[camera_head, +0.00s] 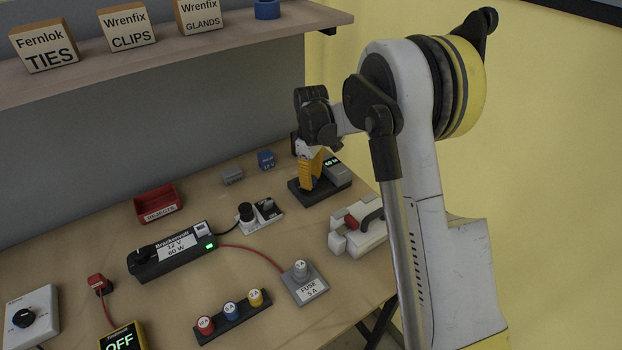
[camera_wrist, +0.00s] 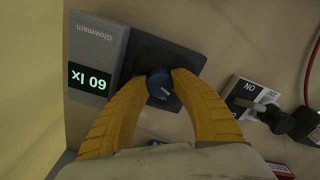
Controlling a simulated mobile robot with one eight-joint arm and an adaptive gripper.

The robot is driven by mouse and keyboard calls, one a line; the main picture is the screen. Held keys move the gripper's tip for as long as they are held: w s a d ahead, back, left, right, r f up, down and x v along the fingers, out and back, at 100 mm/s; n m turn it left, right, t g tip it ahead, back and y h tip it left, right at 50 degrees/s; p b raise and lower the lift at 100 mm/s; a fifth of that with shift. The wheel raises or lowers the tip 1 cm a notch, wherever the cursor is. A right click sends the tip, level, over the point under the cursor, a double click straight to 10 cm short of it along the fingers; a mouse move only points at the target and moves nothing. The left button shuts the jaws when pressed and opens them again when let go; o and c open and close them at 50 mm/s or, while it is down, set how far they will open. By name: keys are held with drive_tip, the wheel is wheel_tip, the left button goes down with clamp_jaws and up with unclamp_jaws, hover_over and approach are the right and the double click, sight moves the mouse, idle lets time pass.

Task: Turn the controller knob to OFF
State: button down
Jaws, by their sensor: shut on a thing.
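My gripper (camera_head: 309,180) is over the black base at the back right of the bench. In the wrist view its yellow fingers (camera_wrist: 160,88) are closed around a small dark blue round thing (camera_wrist: 158,82) at the black base. The controller appears to be the white box (camera_head: 40,327) at the lower left edge of the head view, far from my gripper. Its black knob (camera_head: 23,317) is on the front face; its setting is too small to read. What the blue thing stands on is partly hidden by the fingers.
A grey meter (camera_head: 337,173) beside my gripper reads 60 lx, also in the wrist view (camera_wrist: 93,60). A black power supply (camera_head: 172,252), red bin (camera_head: 157,203), fuse block (camera_head: 305,285), coloured fuse rack (camera_head: 233,316) and yellow meter reading OFF (camera_head: 122,338) stand between gripper and controller.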

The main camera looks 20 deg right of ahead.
drive_tip(key=shift+n, duration=0.6)
drive_tip(key=c, duration=1)
unclamp_jaws()
drive_tip(key=shift+c, duration=0.2)
drive_tip(key=shift+r, duration=0.1)
wheel_tip(320, 180, up, 12)
